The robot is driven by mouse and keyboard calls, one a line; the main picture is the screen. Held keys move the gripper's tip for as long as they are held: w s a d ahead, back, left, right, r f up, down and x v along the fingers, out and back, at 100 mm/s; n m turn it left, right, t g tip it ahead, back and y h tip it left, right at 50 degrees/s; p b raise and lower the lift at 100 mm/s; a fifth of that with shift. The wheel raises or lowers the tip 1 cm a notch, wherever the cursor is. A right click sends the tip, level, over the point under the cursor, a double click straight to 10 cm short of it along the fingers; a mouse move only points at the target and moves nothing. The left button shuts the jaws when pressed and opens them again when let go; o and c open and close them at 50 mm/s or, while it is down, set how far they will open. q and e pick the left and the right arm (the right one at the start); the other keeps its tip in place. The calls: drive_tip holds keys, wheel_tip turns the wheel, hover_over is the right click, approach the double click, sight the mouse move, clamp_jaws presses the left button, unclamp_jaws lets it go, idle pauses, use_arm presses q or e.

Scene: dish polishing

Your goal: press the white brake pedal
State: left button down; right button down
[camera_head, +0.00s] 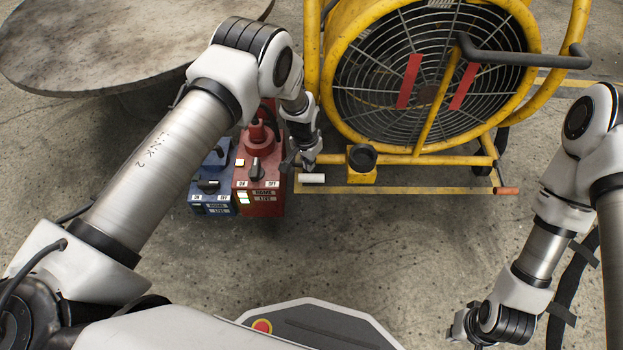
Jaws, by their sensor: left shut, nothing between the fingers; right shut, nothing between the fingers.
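The white brake pedal (312,178) is a short white bar at the left front corner of the yellow fan's floor frame. My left gripper (303,166) points down right behind the pedal in the picture, its fingertips at or just above it. It is shut and holds nothing. I cannot tell whether the fingertips touch the pedal. My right gripper (466,326) is low at the right, far from the pedal, shut and empty; its fingertips are small and partly hard to make out.
The large yellow fan (430,85) stands behind the pedal. An orange-red pedal (507,191) is at the frame's right corner. A red switch box (260,185) and a blue one (212,190) stand just left. A round stone-like tabletop (110,40) is upper left. The front floor is clear.

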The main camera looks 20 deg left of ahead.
sight(309, 178)
use_arm(q)
drive_tip(key=f+b, duration=0.1)
drive_tip(key=f, duration=0.1)
drive_tip(key=f+b, duration=0.4)
drive_tip(key=shift+w+d+f, duration=0.1)
drive_tip(key=shift+w+f, duration=0.15)
drive_tip(key=shift+w, duration=0.05)
wheel_tip(309, 178, down, 4)
drive_tip(key=b, duration=0.3)
drive_tip(key=shift+f+b, duration=0.25)
drive_tip(key=shift+b, duration=0.1)
drive_tip(key=shift+r, duration=0.1)
drive_tip(key=shift+s+r+p, duration=0.1)
drive_tip(key=shift+p, duration=0.2)
drive_tip(key=s+a+r+p, duration=0.1)
drive_tip(key=s+r+p, duration=0.2)
drive_tip(key=r, duration=0.9)
drive_tip(key=shift+s+a+r+p, duration=0.2)
drive_tip(key=shift+s+r+p, duration=0.1)
drive_tip(key=shift+s+r, duration=0.1)
